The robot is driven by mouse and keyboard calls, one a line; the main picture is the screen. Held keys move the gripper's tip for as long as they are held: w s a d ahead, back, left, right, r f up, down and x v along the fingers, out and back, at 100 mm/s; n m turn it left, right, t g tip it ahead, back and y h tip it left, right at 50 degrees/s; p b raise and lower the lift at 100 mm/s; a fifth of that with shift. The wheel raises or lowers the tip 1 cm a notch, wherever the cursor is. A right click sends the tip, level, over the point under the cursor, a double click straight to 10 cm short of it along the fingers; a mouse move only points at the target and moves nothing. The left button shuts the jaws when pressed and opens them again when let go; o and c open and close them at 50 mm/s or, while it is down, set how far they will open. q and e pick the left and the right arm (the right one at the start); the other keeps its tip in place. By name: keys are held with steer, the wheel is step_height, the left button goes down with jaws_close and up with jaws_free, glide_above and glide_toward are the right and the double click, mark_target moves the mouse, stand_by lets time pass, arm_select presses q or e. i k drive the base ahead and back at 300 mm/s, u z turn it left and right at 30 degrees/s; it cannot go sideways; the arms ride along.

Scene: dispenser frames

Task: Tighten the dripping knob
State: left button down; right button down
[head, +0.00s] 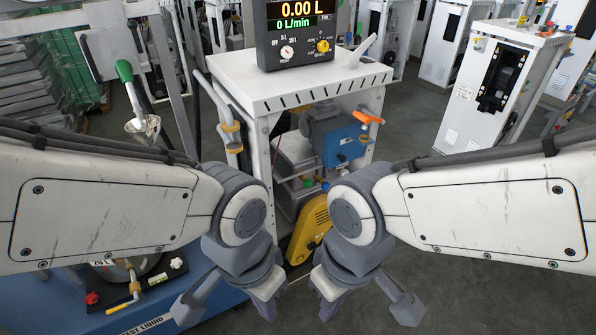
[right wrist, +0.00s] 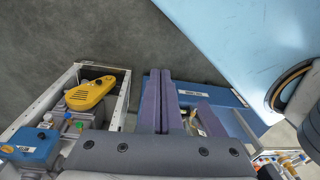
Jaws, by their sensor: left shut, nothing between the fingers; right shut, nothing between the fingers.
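The dispenser frame (head: 300,92) stands ahead of me with its front open. Inside are a blue box (head: 345,146) with an orange handle (head: 368,118), a small green knob (head: 308,183) and a small blue knob (head: 324,187). The blue test-liquid unit at lower left carries a red knob (head: 92,298) and a yellow lever (head: 122,303). I see no drip, so I cannot tell which knob leaks. My left gripper (head: 266,303) and right gripper (head: 328,300) are shut and empty, side by side low before the frame. The right fingers (right wrist: 164,78) touch each other in the wrist view.
A display (head: 293,35) reading 0.00 L stands on the frame. A yellow cover (head: 309,229) is low in the frame. White cabinets (head: 492,95) stand at the right; the grey floor between is clear.

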mark_target(307, 184)
steer(key=u, duration=0.3)
steer(key=i, duration=1)
steer(key=z, duration=0.5)
